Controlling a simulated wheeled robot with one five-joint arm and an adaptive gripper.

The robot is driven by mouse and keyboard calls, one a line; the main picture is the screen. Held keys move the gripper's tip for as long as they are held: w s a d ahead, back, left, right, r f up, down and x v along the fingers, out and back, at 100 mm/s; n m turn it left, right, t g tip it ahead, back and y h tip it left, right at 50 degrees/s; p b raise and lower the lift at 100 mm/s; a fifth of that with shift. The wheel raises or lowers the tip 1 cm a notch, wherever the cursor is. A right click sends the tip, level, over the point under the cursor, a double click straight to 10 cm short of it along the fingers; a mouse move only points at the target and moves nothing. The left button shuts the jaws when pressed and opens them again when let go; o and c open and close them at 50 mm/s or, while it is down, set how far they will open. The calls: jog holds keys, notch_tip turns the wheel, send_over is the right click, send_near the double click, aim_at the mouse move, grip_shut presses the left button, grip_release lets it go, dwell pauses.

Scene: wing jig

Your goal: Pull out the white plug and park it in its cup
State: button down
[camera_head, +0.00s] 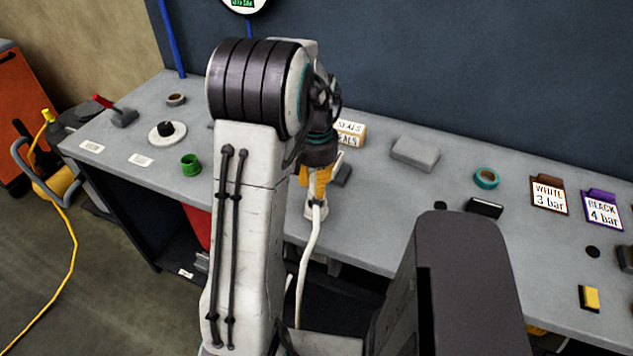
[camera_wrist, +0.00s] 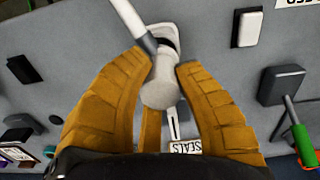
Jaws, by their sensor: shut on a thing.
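My gripper (camera_wrist: 163,68) has orange fingers on both sides of the white plug (camera_wrist: 159,92) and is shut on it. A white hose (camera_wrist: 127,17) with a grey collar runs from the plug toward the top of the wrist view. A white plate with a dark opening (camera_wrist: 168,31) lies just behind the plug; I cannot tell whether the plug is seated or apart from it. In the head view my gripper (camera_head: 317,182) is at the bench's front edge, partly behind my arm, with the white hose (camera_head: 304,262) hanging below. I cannot identify the plug's cup.
The grey bench (camera_head: 375,215) carries a SEALS box (camera_head: 350,131), a grey block (camera_head: 415,152), a teal tape roll (camera_head: 486,178), WHITE 3 bar (camera_head: 549,196) and BLACK 4 bar (camera_head: 603,210) signs. A green cup (camera_head: 191,165) stands left of my arm.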

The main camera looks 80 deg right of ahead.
jog(key=shift+f+b, duration=0.85)
jog(key=shift+f, duration=0.25)
jog(key=c, duration=0.9)
grip_release()
notch_tip(320, 180, up, 12)
jog(key=shift+r, duration=0.1)
dwell(0.6)
